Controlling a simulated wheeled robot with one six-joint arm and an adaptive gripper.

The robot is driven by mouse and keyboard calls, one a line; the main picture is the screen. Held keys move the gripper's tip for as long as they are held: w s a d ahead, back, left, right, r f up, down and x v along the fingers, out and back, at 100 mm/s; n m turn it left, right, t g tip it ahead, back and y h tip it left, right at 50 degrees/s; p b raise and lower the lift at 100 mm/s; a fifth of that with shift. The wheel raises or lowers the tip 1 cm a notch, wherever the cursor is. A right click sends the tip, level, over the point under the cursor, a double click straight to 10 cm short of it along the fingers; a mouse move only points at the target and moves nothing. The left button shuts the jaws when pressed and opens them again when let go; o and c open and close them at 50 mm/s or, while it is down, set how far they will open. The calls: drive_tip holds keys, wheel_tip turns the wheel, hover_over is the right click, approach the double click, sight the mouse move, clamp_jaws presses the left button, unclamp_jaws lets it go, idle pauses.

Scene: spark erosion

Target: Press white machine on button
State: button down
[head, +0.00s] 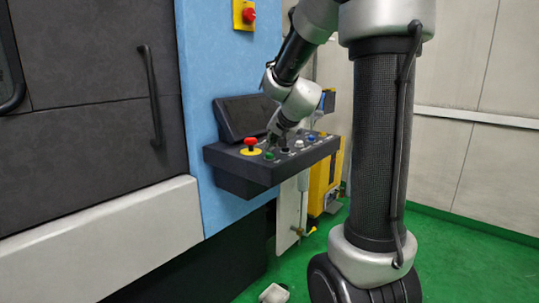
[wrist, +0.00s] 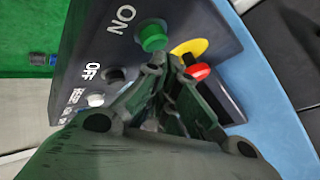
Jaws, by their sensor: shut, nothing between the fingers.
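The green button (wrist: 152,36) stands next to the letters ON on the dark control panel (wrist: 225,40) in the wrist view. It also shows in the head view (head: 269,156), at the panel's near left part. My gripper (wrist: 166,66) is shut and empty. Its fingertips point at the panel, between the green button and the red emergency stop (wrist: 198,72) in the picture, just below the green button. I cannot tell whether they touch the panel. In the head view my gripper (head: 274,137) is over the panel's left half, near the green button.
A black button (wrist: 115,75) by the word OFF and a white button (wrist: 95,100) stand left of my fingers. A dark screen (head: 243,116) rises behind the panel. The blue wall (head: 200,60) and the machine's dark door (head: 90,130) are at left. Green floor (head: 470,260) lies at right.

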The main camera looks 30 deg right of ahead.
drive_tip(key=shift+f, duration=0.45)
idle(0.8)
drive_tip(key=shift+r, duration=0.85)
drive_tip(key=shift+r, duration=2.5)
drive_tip(key=s+a+f+n+g, duration=0.2)
drive_tip(key=s+f+n+g, duration=0.1)
drive_tip(key=s+f, duration=0.4)
drive_tip(key=s+a+n+g, duration=0.1)
drive_tip(key=s+a+n, duration=0.2)
drive_tip(key=s, duration=0.9)
drive_tip(key=s+a+r+n+g, duration=0.1)
drive_tip(key=s+a+n, duration=0.2)
drive_tip(key=s, duration=0.8)
drive_tip(key=shift+s+a+r+n+y, duration=0.2)
drive_tip(key=shift+s+n+y, duration=0.1)
drive_tip(key=shift+s+n, duration=0.1)
